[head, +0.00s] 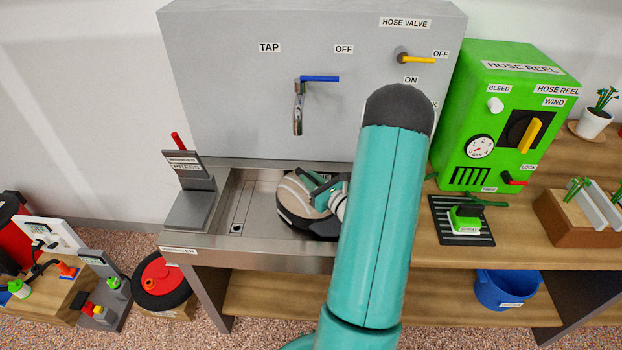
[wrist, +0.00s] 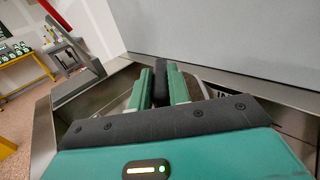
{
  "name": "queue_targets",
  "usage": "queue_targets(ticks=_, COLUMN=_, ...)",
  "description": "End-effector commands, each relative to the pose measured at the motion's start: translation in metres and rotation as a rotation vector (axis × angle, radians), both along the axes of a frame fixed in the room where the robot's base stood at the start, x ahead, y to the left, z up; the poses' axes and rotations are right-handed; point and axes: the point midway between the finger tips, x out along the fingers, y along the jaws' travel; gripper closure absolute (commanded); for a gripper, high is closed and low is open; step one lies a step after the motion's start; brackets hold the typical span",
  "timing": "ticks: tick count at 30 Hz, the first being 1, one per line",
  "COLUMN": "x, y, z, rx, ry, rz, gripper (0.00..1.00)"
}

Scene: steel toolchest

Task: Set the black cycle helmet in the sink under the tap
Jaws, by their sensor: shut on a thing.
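The cycle helmet (head: 291,197), black at the edge with pale beige panels, is at the right part of the steel sink (head: 225,244). My gripper (head: 322,188) is shut on it from above. In the wrist view a black strip of the helmet (wrist: 159,78) shows between the two teal fingers. The tap (head: 297,118) has a blue lever and hangs from the grey panel, behind and slightly above the helmet in the head view. My arm hides the sink's right end. Whether the helmet rests on the sink floor I cannot tell.
A grey press stand (head: 188,195) with a red lever stands at the sink's left. A green hose reel box (head: 500,120) and a black ribbed mat (head: 462,222) are on the wooden bench at the right. The sink's left floor is clear.

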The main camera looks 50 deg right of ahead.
Motion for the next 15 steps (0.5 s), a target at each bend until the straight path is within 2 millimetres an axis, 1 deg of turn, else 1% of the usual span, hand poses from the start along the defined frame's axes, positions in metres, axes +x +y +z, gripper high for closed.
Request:
queue_targets(ticks=1, x=0.0000, y=-0.0001, z=-0.0003, rx=0.000, ry=0.000, rz=0.000, gripper=0.76)
queue_targets(ticks=3, x=0.0000, y=-0.0001, z=-0.0001, rx=0.000, ry=0.000, rz=0.000, gripper=0.62)
queue_targets(ticks=4, x=0.0000, y=-0.0001, z=-0.0001, rx=0.000, ry=0.000, rz=0.000, gripper=0.60)
queue_targets(ticks=14, x=-0.0001, y=0.0000, z=0.0023, rx=0.000, ry=0.000, rz=0.000, gripper=0.60)
queue_targets(ticks=15, x=-0.0025, y=0.0000, z=0.0025, rx=0.001, ry=0.001, rz=-0.001, gripper=0.60)
